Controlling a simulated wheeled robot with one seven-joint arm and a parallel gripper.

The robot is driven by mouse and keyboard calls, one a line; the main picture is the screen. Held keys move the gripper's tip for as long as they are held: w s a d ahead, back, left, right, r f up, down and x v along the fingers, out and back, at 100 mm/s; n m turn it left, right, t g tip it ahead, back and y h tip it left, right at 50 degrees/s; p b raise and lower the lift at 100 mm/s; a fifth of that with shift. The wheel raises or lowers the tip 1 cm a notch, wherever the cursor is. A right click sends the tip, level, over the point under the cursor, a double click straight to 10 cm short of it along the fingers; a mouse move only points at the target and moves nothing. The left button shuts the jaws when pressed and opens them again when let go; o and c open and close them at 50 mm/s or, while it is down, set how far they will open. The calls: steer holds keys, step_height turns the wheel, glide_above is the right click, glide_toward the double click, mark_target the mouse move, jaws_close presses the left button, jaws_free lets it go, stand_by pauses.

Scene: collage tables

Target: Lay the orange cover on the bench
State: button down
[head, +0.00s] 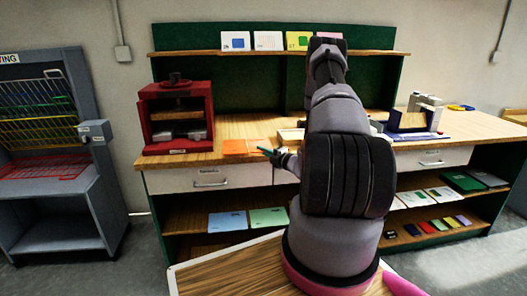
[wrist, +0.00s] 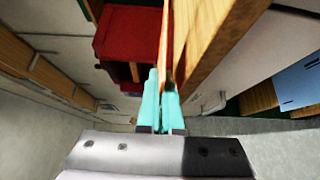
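The orange cover (head: 236,147) is a thin flat sheet at the front edge of the wooden bench (head: 232,127), left of my arm. In the wrist view the cover (wrist: 165,38) shows edge-on as a narrow strip beside the bench top (wrist: 212,38). My gripper (head: 270,153) is at the cover's right end, by the bench's front edge. Its teal fingers (wrist: 160,100) are close together with the cover's near edge between them. The cover lies level, on or just above the bench; I cannot tell if there is a gap.
A red cabinet-like press (head: 175,118) stands on the bench left of the cover. Cards (head: 268,41) line the shelf above. A blue and white device (head: 408,120) stands at the right. A grey rack (head: 60,140) is at far left. My arm hides the bench's middle.

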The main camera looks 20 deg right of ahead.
steer(key=w+f, duration=0.1)
steer(key=f, duration=0.1)
steer(key=w+d+f, duration=0.1)
steer(key=w, duration=0.1)
steer(key=shift+w+f, duration=0.25)
steer(key=shift+f, duration=0.35)
steer(key=shift+f, duration=0.1)
steer(key=c, duration=1)
jaws_free()
steer(key=shift+s, duration=0.1)
steer(key=shift+s+d+f, duration=0.15)
steer(key=shift+s+d, duration=0.1)
steer(key=shift+s, duration=0.05)
glide_toward(263, 157)
steer(key=shift+s+a+r, duration=0.35)
steer(key=shift+s+r, duration=0.35)
steer(key=shift+r, duration=0.1)
